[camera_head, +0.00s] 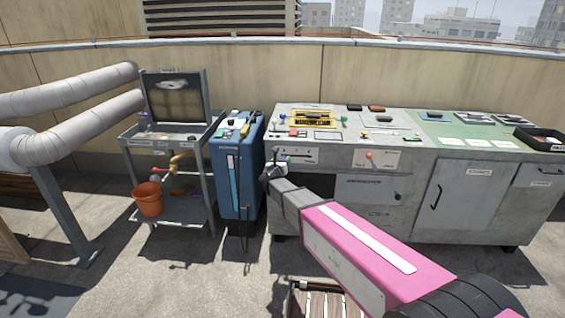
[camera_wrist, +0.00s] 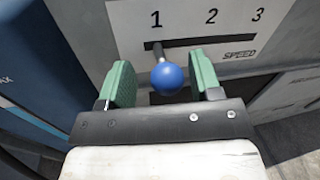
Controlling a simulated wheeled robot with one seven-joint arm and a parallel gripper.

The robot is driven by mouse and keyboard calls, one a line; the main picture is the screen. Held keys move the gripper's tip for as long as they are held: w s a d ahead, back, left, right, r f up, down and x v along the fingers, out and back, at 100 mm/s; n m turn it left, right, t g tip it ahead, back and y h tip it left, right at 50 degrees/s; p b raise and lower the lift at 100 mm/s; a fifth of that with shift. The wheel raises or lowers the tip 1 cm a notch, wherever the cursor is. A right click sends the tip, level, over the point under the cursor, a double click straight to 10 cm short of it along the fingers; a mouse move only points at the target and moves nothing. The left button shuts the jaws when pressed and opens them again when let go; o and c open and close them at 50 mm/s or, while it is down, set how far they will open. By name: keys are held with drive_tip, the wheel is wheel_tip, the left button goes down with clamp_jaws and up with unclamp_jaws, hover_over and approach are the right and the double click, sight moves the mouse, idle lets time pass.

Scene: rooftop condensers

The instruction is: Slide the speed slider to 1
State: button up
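The speed slider's blue ball knob (camera_wrist: 167,79) shows in the wrist view on a dark stem. The stem meets the slot (camera_wrist: 200,42) at its left end, below the printed 1. The white SPEED plate (camera_wrist: 235,20) carries the marks 1, 2 and 3 from left to right. It also shows on the grey console front in the head view (camera_head: 302,154). My gripper (camera_wrist: 161,76) is open, with one green finger on each side of the knob and a gap to both. In the head view my gripper (camera_head: 270,172) is small and hides the knob.
The grey console (camera_head: 350,218) has another plate with a red knob (camera_head: 369,155) right of the SPEED plate. A blue cabinet (camera_head: 230,190) stands close on the left. Left of it is a cart (camera_head: 182,133) with an orange bucket (camera_head: 148,199).

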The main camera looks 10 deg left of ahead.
drive_tip(key=shift+s, duration=0.1)
drive_tip(key=s+a, duration=0.1)
drive_tip(key=s, duration=0.9)
drive_tip(key=shift+s+a, duration=0.25)
drive_tip(key=shift+a, duration=0.1)
drive_tip(key=s+d+f+m+g+h, duration=0.25)
drive_tip(key=d+m+g, duration=0.25)
drive_tip(key=d+m, duration=0.6)
drive_tip(key=s+d+f+m+g+h, duration=0.3)
drive_tip(key=d+m, duration=0.4)
drive_tip(key=d, duration=0.8)
drive_tip(key=s+d+f+m+g+y, duration=0.1)
drive_tip(key=s+d+m+g+y, duration=0.3)
drive_tip(key=s+m, duration=0.4)
drive_tip(key=s+d+f+m+g+y, duration=0.2)
drive_tip(key=s+d+m+g+y, duration=0.2)
drive_tip(key=s+d+m, duration=0.3)
drive_tip(key=s+m+g, duration=0.1)
drive_tip(key=m, duration=0.2)
drive_tip(key=shift+s+g, duration=0.15)
drive_tip(key=shift+g, duration=0.25)
